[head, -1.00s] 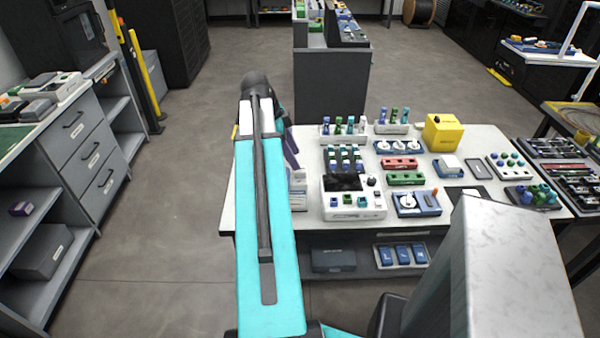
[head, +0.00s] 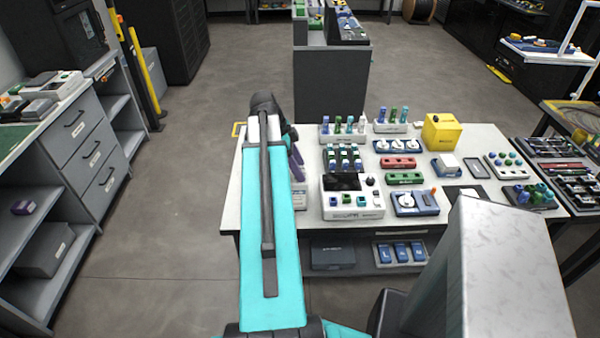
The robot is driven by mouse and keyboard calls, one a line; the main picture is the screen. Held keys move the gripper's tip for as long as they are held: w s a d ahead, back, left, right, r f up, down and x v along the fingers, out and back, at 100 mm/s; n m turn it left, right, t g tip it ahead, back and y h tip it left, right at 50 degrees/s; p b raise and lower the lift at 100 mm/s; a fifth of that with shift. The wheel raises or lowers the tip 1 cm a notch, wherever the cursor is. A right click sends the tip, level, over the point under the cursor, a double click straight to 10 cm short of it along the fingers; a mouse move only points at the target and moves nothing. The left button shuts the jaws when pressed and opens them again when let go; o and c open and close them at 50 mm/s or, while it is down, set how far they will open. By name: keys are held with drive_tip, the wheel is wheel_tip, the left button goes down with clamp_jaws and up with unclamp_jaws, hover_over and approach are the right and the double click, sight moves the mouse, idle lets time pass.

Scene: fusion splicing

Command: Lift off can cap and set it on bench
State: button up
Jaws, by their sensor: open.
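The white bench (head: 480,210) stands ahead, with many small devices on it. I cannot pick out the can or its cap for certain; my teal arm link covers the bench's left part. Small capped bottles stand in racks at the back (head: 344,127) and back middle (head: 391,120) of the bench, too small to tell apart. My gripper does not show; the far end of my arm is a dark joint over the bench's back left corner.
A white device with a dark screen (head: 352,200) and a blue unit with a white dial (head: 415,203) stand near the front edge. A yellow box (head: 441,132) is at the back right. A drawer cabinet (head: 85,150) stands left, with clear floor (head: 170,220) between.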

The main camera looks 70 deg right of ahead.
drive_tip(key=c, duration=1.1)
drive_tip(key=shift+r, duration=0.2)
drive_tip(key=shift+r+b, duration=0.8)
drive_tip(key=shift+r, duration=0.7)
drive_tip(key=s+a+b, duration=0.5)
drive_tip(key=s+a, duration=0.1)
drive_tip(key=s, duration=0.3)
drive_tip(key=shift+a+r, duration=0.35)
drive_tip(key=shift+r, duration=0.05)
drive_tip(key=shift+s+b, duration=0.1)
drive_tip(key=shift+b, duration=0.3)
